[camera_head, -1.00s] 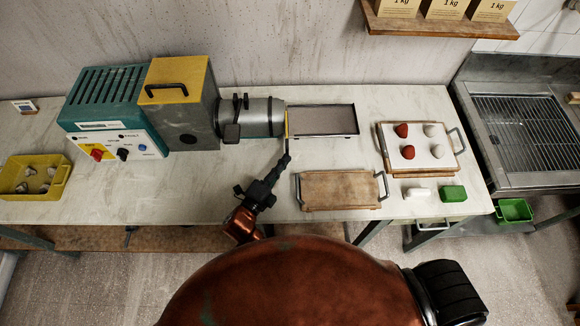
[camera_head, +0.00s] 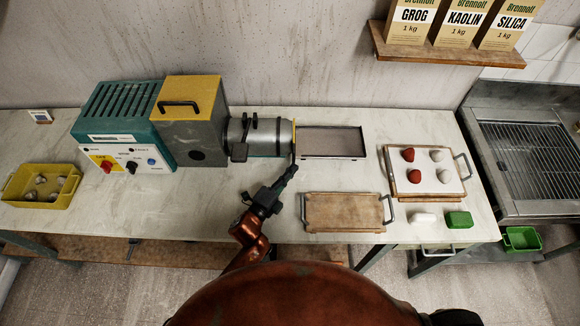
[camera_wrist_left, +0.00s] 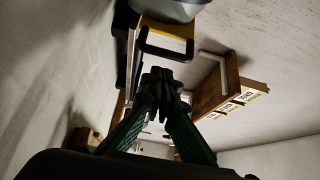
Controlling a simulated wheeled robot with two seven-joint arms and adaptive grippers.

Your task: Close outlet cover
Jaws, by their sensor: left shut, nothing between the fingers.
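The outlet cover (camera_head: 294,138) shows edge-on as a thin yellowish strip at the right end of the machine's grey metal barrel (camera_head: 263,137). It looks upright and against the barrel's end. In the left wrist view a black handle (camera_wrist_left: 147,47) stands in front of a yellow surface below a rounded grey body, perhaps this cover and barrel. My left gripper (camera_head: 290,171) is shut and empty, its tips just in front of the cover and apparently clear of it; the closed fingers also show in the left wrist view (camera_wrist_left: 160,77). My right gripper is out of view.
A metal tray (camera_head: 331,142) lies right of the barrel. A wooden board with handles (camera_head: 344,212) lies in front of it. A tray of red and white lumps (camera_head: 458,189) stands farther right. A yellow bin (camera_head: 42,201) is at left. The bench front left of my arm is clear.

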